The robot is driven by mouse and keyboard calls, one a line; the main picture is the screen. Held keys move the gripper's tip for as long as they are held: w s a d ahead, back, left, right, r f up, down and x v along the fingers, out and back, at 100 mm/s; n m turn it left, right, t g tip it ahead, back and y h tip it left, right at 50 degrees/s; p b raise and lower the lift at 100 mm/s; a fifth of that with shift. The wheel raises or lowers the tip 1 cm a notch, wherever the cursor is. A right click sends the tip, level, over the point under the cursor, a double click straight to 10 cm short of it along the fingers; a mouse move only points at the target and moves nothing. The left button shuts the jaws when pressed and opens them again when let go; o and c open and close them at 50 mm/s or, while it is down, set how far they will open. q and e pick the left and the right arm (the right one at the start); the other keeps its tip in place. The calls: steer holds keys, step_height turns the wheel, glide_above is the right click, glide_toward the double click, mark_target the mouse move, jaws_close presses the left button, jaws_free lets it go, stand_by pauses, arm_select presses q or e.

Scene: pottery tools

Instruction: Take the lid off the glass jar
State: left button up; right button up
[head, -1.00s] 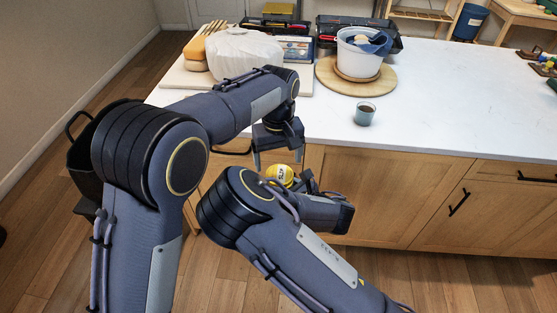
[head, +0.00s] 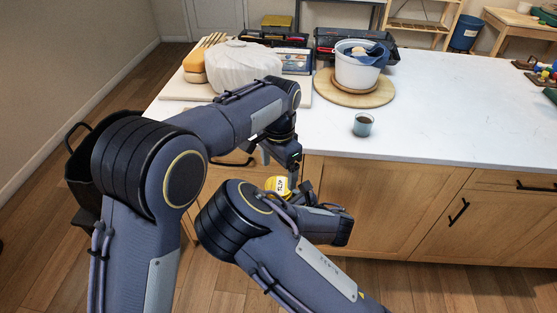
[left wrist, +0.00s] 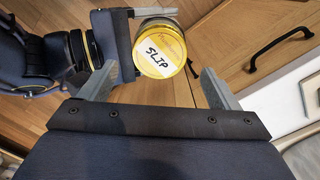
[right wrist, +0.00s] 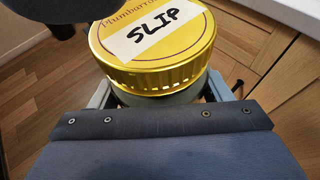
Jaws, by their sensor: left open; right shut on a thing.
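The glass jar (right wrist: 160,95) has a yellow lid (right wrist: 155,45) with a white label reading "SLIP". My right gripper (right wrist: 158,90) is shut on the jar's body below the lid. In the head view the lid (head: 276,185) shows in front of the counter, and my arms hide most of the jar. My left gripper (left wrist: 162,70) is open, with its fingers pointing at the lid. In the left wrist view the lid (left wrist: 160,50) lies between and beyond the fingertips, and no contact shows.
The white counter (head: 430,125) is behind my grippers, with wooden cabinets and dark handles below. On it are a small cup (head: 362,125), a white bucket (head: 357,72) on a round board, and a pale covered mound (head: 240,65).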

mark_target(278, 185)
arm_select(q)
steer(key=shift+f, duration=2.6)
steer(key=c, duration=0.8)
steer(key=o, duration=0.9)
steer(key=shift+r, duration=0.1)
step_height(278, 185, up, 8)
steer(key=shift+f, duration=0.15)
steer(key=shift+c, duration=0.5)
steer(key=shift+f, duration=3.95)
